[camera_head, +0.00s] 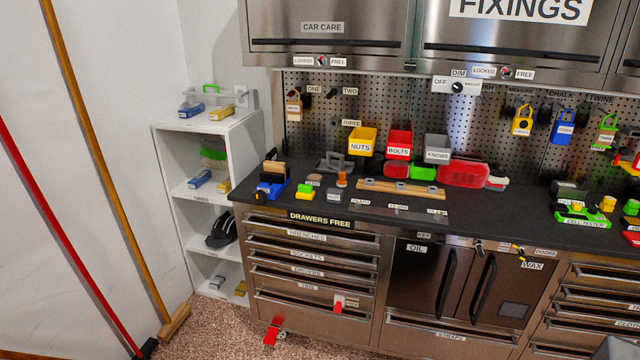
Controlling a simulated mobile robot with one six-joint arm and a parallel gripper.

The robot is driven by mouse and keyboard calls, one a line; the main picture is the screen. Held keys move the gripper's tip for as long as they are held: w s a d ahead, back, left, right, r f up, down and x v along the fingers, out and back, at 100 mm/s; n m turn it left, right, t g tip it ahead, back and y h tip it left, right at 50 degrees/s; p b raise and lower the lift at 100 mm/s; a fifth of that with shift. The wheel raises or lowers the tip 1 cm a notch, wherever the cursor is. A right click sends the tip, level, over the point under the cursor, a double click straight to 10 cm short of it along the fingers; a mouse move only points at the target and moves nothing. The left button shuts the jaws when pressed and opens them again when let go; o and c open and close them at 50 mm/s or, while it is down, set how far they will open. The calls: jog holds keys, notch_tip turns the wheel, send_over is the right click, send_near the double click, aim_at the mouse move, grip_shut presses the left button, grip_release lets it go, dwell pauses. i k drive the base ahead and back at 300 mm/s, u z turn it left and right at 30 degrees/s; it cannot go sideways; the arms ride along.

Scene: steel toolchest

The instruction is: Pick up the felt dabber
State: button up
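No thing can be read as the felt dabber by a label at this size. Small items stand on the left part of the dark worktop (470,215): a yellow and green block (305,192), a small grey block (334,194) with a label, an orange-topped piece (341,179) and a low dark piece with a label (313,179). I cannot tell which of these, if any, is the dabber. My gripper is not in view.
A blue tool (271,189) and a wooden rail (400,189) lie on the worktop. Yellow (361,141), red (400,143) and grey (437,148) bins hang behind. White shelves (172,190) stand left. A broom (110,150) leans at the wall.

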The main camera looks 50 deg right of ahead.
aim_at(341, 182)
jog(key=u, duration=0.95)
jog(key=k, duration=1.45)
jog(key=z, duration=1.25)
jog(key=i, duration=0.4)
jog(key=u, duration=0.35)
